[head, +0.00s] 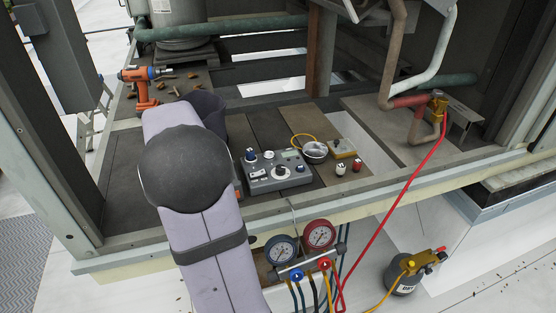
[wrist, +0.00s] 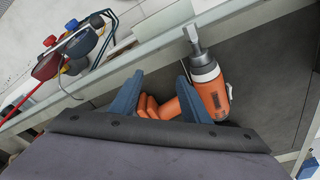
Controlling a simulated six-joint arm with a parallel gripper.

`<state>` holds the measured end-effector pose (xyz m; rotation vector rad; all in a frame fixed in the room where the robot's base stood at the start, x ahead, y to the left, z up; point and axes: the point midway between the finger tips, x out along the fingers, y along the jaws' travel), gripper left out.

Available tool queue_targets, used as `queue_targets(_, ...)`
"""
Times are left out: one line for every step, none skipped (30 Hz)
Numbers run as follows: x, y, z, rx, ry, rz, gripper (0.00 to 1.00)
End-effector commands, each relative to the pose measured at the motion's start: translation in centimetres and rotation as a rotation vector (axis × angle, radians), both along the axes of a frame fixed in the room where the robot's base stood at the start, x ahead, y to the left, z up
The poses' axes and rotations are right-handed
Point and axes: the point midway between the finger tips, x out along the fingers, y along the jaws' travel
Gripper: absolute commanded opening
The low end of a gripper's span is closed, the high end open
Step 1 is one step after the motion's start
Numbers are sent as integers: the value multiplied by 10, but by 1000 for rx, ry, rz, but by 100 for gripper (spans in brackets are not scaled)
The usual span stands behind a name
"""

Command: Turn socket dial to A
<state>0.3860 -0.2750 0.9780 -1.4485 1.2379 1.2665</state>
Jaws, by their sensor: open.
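A grey control box (head: 276,172) sits on the dark deck, right of my arm in the head view. A round dial (head: 281,171) with a dark rim is on its top. Smaller knobs stand at its left. The lettering is too small to read, so I cannot tell which is the socket dial or where it points. My gripper (wrist: 158,84) is open in the wrist view, its two blue fingers spread. In the head view my arm hides the fingers.
An orange drill (head: 140,84) stands at the back left. Gauges (head: 319,235) hang at the front edge. A red hose (head: 390,205) crosses the right side.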

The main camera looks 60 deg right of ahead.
Motion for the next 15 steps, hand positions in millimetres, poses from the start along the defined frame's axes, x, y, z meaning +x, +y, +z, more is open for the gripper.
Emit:
queue_targets(-11,-39,13,-37,5,-92,42)
queue_targets(-19,-59,18,-60,9,-141,42)
queue_targets(-30,-84,23,-90,15,-201,42)
queue_targets(-38,-101,28,-111,18,-243,42)
queue_targets(-46,-116,32,-131,21,-281,42)
queue_targets(-56,-135,36,-154,26,-328,42)
queue_targets(-64,-147,40,-171,28,-360,42)
queue_targets(-71,-157,42,-185,32,-388,42)
queue_targets(-80,-169,45,-202,35,-419,42)
queue_targets(-85,-176,48,-212,38,-439,42)
queue_targets(-90,-182,49,-221,40,-456,42)
queue_targets(-95,-188,50,-230,42,-473,42)
queue_targets(-97,-191,51,-235,43,-482,42)
queue_targets(-99,-194,52,-238,43,-488,42)
queue_targets(-101,-195,52,-242,44,-494,42)
